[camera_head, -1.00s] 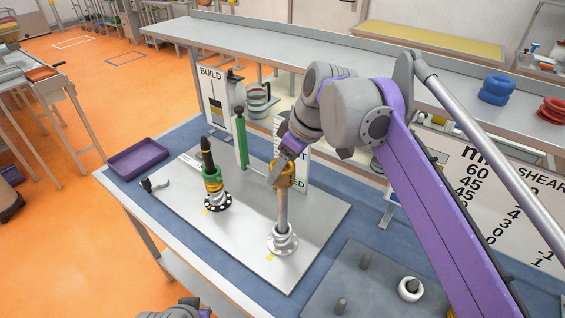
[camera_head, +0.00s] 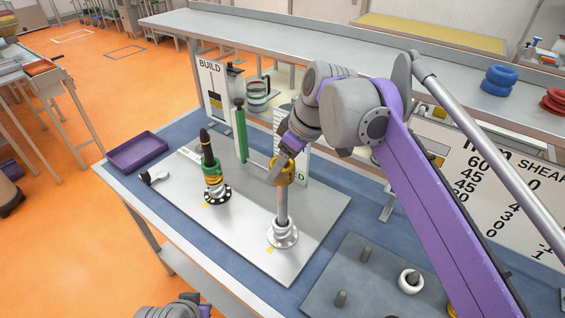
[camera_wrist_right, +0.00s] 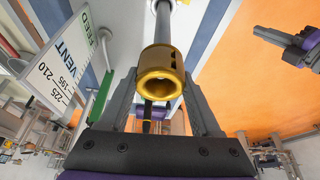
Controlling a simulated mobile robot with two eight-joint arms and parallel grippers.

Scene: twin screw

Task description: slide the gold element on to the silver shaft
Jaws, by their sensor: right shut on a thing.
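The gold element (camera_head: 284,177) is a short hollow collar at the top of the upright silver shaft (camera_head: 283,208). My right gripper (camera_head: 282,165) is shut on it from above. In the right wrist view the gold element (camera_wrist_right: 161,74) sits between the two fingers, its open end facing the camera, and the silver shaft (camera_wrist_right: 163,22) runs in line behind it. No shaft tip shows in the bore, so I cannot tell how far the shaft enters. My left gripper (camera_wrist_right: 285,42) is at the right of the wrist view, well apart; its jaw opening is unclear.
The shaft's flanged base (camera_head: 283,233) stands on a grey plate (camera_head: 250,245). Left of it stands a dark shaft with green and gold rings (camera_head: 212,170). A green post (camera_head: 241,135), a purple tray (camera_head: 137,152) and a pegged dark plate (camera_head: 375,300) are nearby.

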